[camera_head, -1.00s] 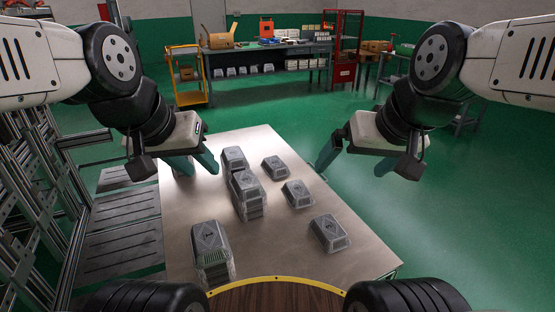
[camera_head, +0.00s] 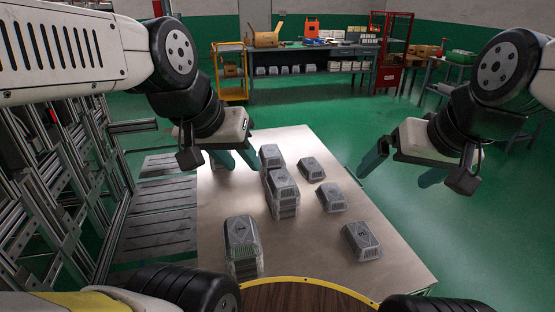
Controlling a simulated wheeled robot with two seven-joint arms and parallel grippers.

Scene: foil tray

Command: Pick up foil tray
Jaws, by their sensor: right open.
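Several grey foil trays with clear covers stand on the table (camera_head: 315,255). On the left side are a far tray (camera_head: 270,154), a stack (camera_head: 282,182) just in front of it and a near stack (camera_head: 241,232). On the right are three single trays: far (camera_head: 312,168), middle (camera_head: 331,197) and near (camera_head: 361,240). My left gripper (camera_head: 242,166) is open and empty above the table's far left part, left of the far tray. My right gripper (camera_head: 396,174) is open and empty off the table's right edge, right of the far single tray.
A metal frame rack (camera_head: 60,190) and slatted panels (camera_head: 160,215) stand left of the table. A workbench (camera_head: 310,62), a yellow cart (camera_head: 230,75) and a red cabinet (camera_head: 392,55) stand at the back. The green floor right of the table is clear.

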